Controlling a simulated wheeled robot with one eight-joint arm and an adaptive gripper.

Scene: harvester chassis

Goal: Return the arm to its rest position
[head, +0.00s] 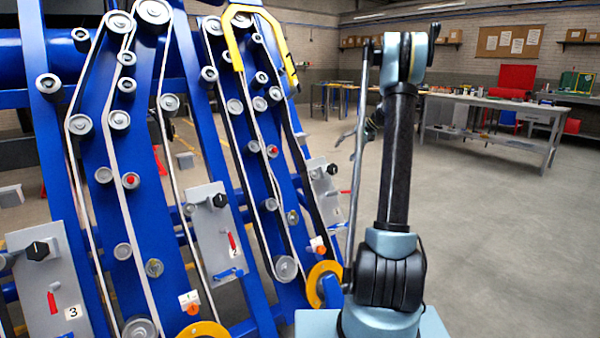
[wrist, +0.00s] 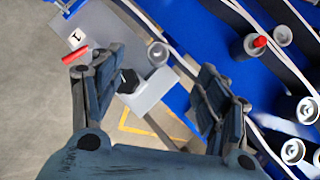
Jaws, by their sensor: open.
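My arm (head: 398,160) stands upright at the right of the blue chassis in the head view, bent at the top. My gripper (wrist: 158,88) is open and empty in the wrist view, its two dark fingers spread wide. Between and beyond the fingers is the grey panel marked 1 (wrist: 100,22), with a black knob (wrist: 129,81) and a red lever (wrist: 76,54). The lever appears beside the left finger; I cannot tell whether they touch. In the head view the gripper is mostly hidden behind my arm.
The blue chassis (head: 105,200) with belts and pulleys fills the left side. A yellow bent bar (head: 236,45) is near its top. Grey panels marked 3 (head: 48,280) and 2 (head: 215,235) face me. Clear floor (head: 510,240) lies right, with a workbench (head: 490,105) behind.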

